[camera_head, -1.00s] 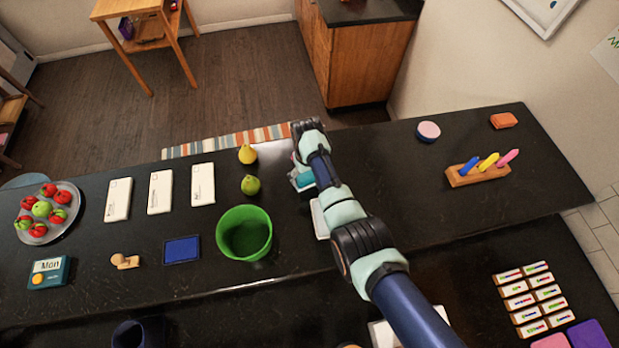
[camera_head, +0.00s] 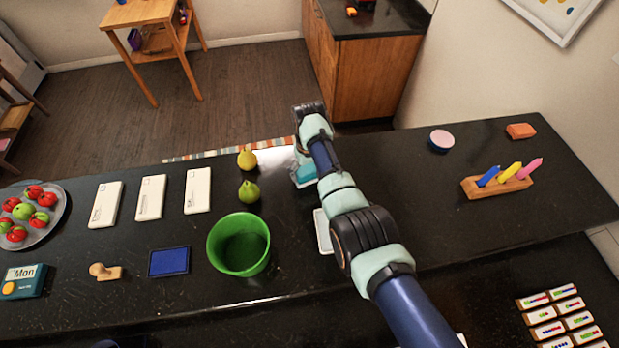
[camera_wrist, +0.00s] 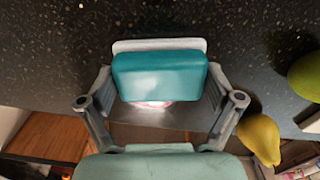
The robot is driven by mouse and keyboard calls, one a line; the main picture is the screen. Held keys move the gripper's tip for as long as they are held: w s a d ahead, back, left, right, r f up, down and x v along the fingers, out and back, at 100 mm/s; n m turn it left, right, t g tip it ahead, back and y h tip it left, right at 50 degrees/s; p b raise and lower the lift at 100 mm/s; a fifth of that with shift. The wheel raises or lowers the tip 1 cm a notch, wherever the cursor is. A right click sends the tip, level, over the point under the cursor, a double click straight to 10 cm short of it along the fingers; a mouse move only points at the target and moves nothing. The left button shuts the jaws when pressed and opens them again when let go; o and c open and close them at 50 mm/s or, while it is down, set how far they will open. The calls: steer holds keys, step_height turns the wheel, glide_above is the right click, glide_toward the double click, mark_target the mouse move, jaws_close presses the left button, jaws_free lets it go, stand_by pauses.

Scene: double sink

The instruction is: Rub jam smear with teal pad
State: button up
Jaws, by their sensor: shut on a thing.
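My gripper (camera_wrist: 158,92) is shut on a teal pad (camera_wrist: 161,74), with one finger at each end of it in the wrist view. A white edge shows along the far side of the pad. A small pinkish-red patch (camera_wrist: 154,104), which looks like the jam smear, shows at the near edge of the pad; the pad hides the rest. In the head view the teal pad (camera_head: 306,173) is low over the far part of the black counter, partly hidden by my gripper (camera_head: 304,160). I cannot tell whether the pad touches the surface.
A white tray (camera_head: 322,232) lies partly behind my arm. A yellow pear (camera_head: 247,160), a green pear (camera_head: 249,192) and a green bucket (camera_head: 238,245) stand to the left. A pen holder (camera_head: 497,187) and a pink-topped round thing (camera_head: 441,140) are to the right, with clear counter between.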

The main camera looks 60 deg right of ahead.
steer(key=shift+w+d+f+b, duration=0.25)
steer(key=shift+w+d+b, duration=0.3)
steer(key=shift+b, duration=1.15)
steer(key=shift+d+r, duration=0.2)
steer(key=shift+r, duration=0.05)
steer(key=shift+r, duration=0.15)
step_height(320, 180, up, 6)
steer(key=p, duration=0.5)
steer(key=shift+p, duration=0.35)
step_height(320, 180, up, 3)
steer(key=p, duration=0.3)
steer(key=shift+r, duration=0.1)
